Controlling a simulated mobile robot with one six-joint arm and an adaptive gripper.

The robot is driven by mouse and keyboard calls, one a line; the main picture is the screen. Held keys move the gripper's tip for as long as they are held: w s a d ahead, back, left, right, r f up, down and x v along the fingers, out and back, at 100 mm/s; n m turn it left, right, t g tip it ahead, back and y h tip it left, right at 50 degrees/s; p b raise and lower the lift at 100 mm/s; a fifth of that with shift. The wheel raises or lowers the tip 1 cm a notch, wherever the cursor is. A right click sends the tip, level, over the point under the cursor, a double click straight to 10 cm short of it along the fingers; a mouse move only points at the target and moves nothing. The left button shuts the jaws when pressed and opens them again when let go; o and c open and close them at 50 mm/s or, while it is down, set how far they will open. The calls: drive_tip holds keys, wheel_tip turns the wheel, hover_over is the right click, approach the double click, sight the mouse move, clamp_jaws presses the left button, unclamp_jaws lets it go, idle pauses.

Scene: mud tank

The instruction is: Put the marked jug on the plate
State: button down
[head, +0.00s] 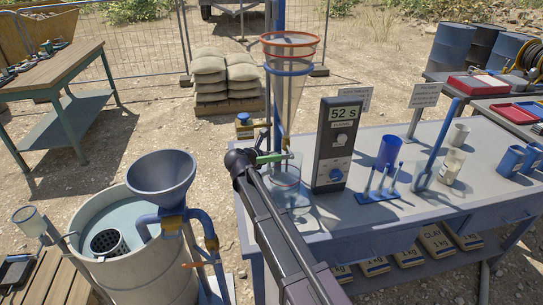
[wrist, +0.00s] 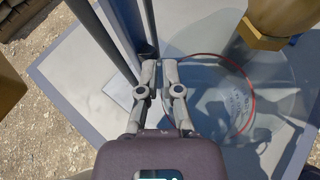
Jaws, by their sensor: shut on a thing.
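The marked jug (head: 284,176) is clear, with a red ring line near its top. It stands at the table's left end, below the funnel. In the wrist view the jug's red ring (wrist: 252,90) circles to the right of my fingers, below a brass outlet. My gripper (head: 262,160) is at the jug's left side. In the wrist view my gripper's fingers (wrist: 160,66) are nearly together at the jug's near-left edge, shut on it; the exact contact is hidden. A green piece shows beside the jug. I cannot clearly pick out the plate.
The tall funnel (head: 288,85) hangs above the jug on a blue post. A timer (head: 336,145) reading 52 s stands right of it. A blue cup (head: 389,152), a small blue rack (head: 378,196) and a beaker (head: 451,166) are further right. A mud tank (head: 130,265) stands left.

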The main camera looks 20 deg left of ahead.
drive_tip(key=shift+f, duration=0.15)
drive_tip(key=c, duration=0.8)
unclamp_jaws()
drive_tip(key=shift+r, duration=0.2)
drive_tip(key=shift+s+a+r+p, duration=0.15)
drive_tip(key=shift+s+r+p, duration=0.15)
drive_tip(key=shift+s, duration=0.2)
drive_tip(key=p+v, duration=0.4)
drive_tip(key=v, duration=0.6)
drive_tip(key=shift+s+a, duration=0.2)
drive_tip(key=shift+s, duration=0.15)
